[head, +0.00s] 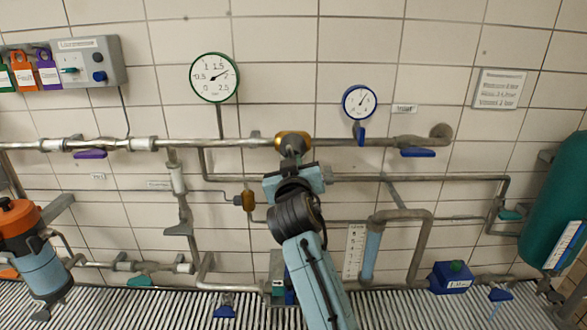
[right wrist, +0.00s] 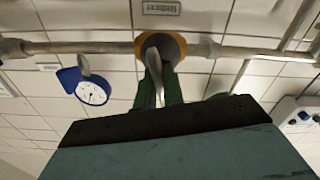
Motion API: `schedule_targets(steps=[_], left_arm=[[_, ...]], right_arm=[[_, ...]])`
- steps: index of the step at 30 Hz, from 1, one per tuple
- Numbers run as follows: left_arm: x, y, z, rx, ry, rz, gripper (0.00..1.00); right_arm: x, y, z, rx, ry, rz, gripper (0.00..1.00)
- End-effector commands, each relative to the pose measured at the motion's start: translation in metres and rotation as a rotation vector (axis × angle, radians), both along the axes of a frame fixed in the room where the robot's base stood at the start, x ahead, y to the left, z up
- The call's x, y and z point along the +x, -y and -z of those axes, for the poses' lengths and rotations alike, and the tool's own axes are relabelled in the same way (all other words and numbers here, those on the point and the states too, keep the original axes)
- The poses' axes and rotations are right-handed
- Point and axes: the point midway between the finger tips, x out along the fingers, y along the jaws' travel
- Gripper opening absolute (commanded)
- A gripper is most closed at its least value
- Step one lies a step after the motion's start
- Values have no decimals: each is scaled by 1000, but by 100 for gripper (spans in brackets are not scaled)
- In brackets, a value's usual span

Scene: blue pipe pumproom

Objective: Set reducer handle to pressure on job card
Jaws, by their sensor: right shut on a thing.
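The reducer (head: 293,140) is a brass-yellow body on the upper pipe. It shows at the top of the right wrist view (right wrist: 176,45), its pale handle (right wrist: 157,80) pointing toward my gripper. My right gripper (head: 292,162) is shut on that handle; its dark green fingers (right wrist: 158,92) lie on both sides of it. The gripper hides most of the handle in the head view. The job card (head: 498,88) is a grey plate on the right wall; its writing is too blurred to read surely. The small blue-rimmed gauge (head: 359,102) has its needle pointing up-right. My left gripper is out of view.
A larger green-rimmed gauge (head: 214,77) hangs left of the reducer. A purple lever (head: 90,154) and a blue lever (head: 417,152) sit below the same pipe. A green tank (head: 558,195) stands at right, an orange-topped vessel (head: 18,220) at left.

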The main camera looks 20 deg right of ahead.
Motion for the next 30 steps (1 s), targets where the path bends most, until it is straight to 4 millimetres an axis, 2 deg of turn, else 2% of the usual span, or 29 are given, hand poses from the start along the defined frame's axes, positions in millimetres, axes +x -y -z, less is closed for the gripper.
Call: schedule_targets(steps=[3, 4, 9, 20, 26, 30], left_arm=[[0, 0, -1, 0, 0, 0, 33], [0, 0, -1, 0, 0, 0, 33], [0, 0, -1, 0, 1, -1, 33], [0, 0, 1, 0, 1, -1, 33], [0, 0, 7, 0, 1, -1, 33], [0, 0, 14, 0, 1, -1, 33]], right_arm=[[0, 0, 0, -1, -1, 0, 0], [0, 0, 0, -1, -1, 0, 11], [0, 0, 0, -2, -1, 0, 32], [-4, -2, 1, -3, -1, -1, 32], [-30, -9, 2, 0, 0, -1, 32], [-59, -17, 3, 2, -1, -1, 32]])
